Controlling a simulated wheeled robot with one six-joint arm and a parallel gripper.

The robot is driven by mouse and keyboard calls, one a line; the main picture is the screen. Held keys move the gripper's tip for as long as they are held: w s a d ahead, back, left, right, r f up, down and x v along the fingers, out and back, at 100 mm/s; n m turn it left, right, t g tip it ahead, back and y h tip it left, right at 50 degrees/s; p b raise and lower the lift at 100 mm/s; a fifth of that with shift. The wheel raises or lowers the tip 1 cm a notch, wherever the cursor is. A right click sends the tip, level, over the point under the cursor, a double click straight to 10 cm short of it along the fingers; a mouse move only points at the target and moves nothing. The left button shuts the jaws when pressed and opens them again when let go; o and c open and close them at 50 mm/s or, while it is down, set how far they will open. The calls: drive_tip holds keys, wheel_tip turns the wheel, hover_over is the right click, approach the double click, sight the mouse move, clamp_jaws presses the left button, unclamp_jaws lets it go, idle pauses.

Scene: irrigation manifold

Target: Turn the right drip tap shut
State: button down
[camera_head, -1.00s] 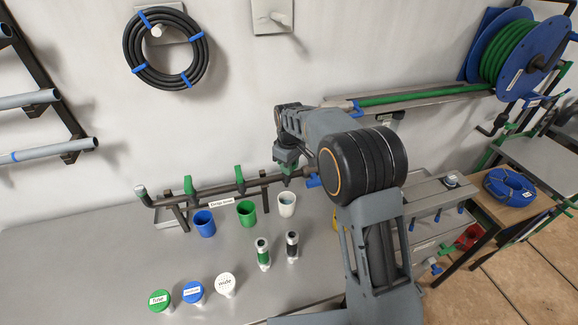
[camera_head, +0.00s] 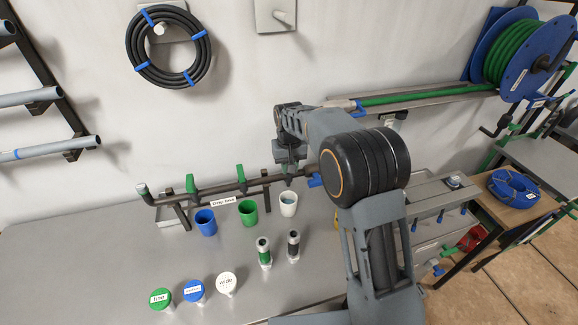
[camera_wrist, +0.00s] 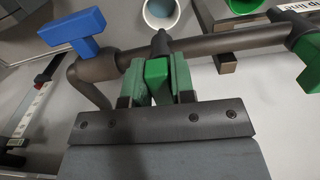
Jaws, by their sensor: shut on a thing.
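The drip line pipe (camera_head: 213,190) runs along the back of the bench with green taps on it. The left tap (camera_head: 190,183) and middle tap (camera_head: 240,177) have their green handles across the pipe. The right drip tap (camera_wrist: 159,82) shows in the wrist view as a green handle standing out from the pipe. My gripper (camera_wrist: 157,85) is shut on this handle, a green-padded finger on each side. In the head view my gripper (camera_head: 288,163) is at the pipe's right part, above the white cup (camera_head: 288,203), and hides the right tap.
A blue valve handle (camera_wrist: 73,33) sits close by on the pipe in the wrist view. Blue (camera_head: 206,223) and green (camera_head: 248,212) cups stand below the line. Two fittings (camera_head: 293,245) and several labelled caps (camera_head: 193,291) stand in front. Bare bench lies at left.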

drive_tip(key=c, duration=1.9)
unclamp_jaws()
drive_tip(key=o, duration=0.9)
drive_tip(key=shift+r, duration=0.1)
wheel_tip(320, 180, up, 14)
drive_tip(key=shift+f+b, duration=0.2)
drive_tip(key=shift+b, duration=0.2)
